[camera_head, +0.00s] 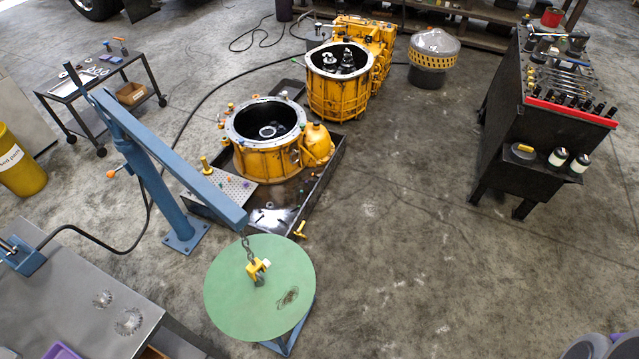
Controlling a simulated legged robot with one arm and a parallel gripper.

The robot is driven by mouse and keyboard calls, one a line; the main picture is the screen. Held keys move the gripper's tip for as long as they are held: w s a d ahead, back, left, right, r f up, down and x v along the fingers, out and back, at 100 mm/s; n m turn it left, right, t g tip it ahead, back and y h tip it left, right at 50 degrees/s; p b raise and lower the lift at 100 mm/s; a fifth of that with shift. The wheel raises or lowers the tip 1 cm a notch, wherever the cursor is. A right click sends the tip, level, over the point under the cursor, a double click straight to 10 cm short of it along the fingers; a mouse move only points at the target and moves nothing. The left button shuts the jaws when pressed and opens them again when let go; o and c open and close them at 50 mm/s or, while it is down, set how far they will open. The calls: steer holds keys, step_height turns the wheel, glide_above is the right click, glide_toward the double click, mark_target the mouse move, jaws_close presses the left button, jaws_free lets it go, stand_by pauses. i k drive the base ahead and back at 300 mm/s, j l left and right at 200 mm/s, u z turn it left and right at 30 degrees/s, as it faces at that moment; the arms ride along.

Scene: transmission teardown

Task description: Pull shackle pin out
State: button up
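A chain (248,247) hangs from the end of the blue hoist arm (170,160). A small yellow fitting with a dark hook (258,270) hangs at its lower end, over the round green tabletop (232,300). This fitting may be or include the shackle, but it is too small for me to tell a separate pin. I cannot tell whether the fitting touches the green top. My gripper is not in view.
Yellow transmission housings (270,160) stand behind, the nearer one at a dark tray (325,178). A grey bench (75,300) is at lower left. A black tool cart (545,130) stands at right. The floor right of the green table is clear.

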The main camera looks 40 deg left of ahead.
mark_target(266, 264)
steer(key=i+j, duration=0.1)
steer(key=i, duration=1.75)
steer(key=i+u, duration=0.2)
steer(key=u, duration=0.3)
steer(key=i+u, duration=0.15)
steer(key=u, duration=0.3)
steer(key=i+l+u, duration=0.15)
steer(key=u, duration=3)
steer(key=i+l+z, duration=0.35)
steer(key=i+l, duration=0.5)
